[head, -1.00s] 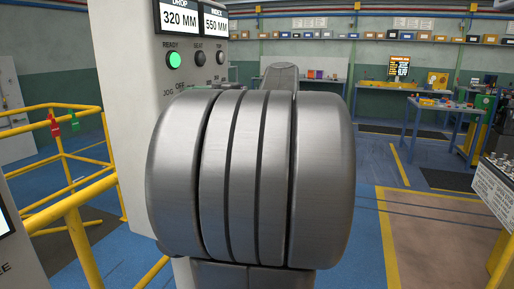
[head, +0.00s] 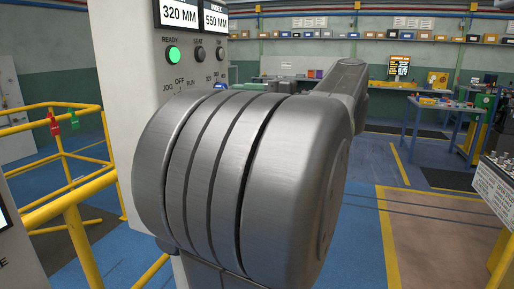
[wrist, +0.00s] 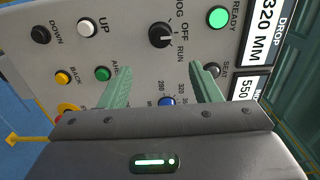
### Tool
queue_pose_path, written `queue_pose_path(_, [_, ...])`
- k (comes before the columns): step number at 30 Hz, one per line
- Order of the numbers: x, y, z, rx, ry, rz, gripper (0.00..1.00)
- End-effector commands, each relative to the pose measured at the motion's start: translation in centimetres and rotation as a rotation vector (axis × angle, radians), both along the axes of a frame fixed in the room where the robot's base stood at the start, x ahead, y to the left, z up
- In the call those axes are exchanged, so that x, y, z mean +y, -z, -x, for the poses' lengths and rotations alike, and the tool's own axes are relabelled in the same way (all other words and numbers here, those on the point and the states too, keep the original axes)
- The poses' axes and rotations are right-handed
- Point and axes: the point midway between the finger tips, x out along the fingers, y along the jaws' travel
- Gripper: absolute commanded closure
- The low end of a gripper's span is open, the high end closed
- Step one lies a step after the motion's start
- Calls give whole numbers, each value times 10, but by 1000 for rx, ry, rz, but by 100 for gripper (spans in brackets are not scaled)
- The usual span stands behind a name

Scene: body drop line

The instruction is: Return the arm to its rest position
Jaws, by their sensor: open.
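My gripper (wrist: 160,75) shows in the wrist view with its two green fingers spread apart and nothing between them. It faces the grey control panel (wrist: 135,55), which lies tilted in that view. A selector knob (wrist: 161,35) marked JOG, OFF and RUN is beyond the gap between the fingers. A blue knob (wrist: 167,102) with a number scale shows between the fingers, near the gripper body. I cannot tell the gap between fingertips and panel. In the head view, my large grey arm joint fills the middle and hides the panel's lower part; the gripper cannot be made out there.
The green READY light (head: 174,55) is lit, and displays read 320 MM (head: 180,13) and 550 MM (head: 215,20). Yellow railings (head: 75,200) stand at left. A printed sign and equipment (head: 495,180) stand at right. Blue floor and workbenches (head: 440,110) lie behind.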

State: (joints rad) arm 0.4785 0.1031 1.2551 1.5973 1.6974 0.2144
Motion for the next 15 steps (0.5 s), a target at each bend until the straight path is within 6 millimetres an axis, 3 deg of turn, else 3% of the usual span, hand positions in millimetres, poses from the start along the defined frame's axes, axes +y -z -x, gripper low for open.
queue_pose_path(3, [-15,0,5,0,3,0,43])
queue_pose_path(15, [40,-1,-14,0,-5,0,43])
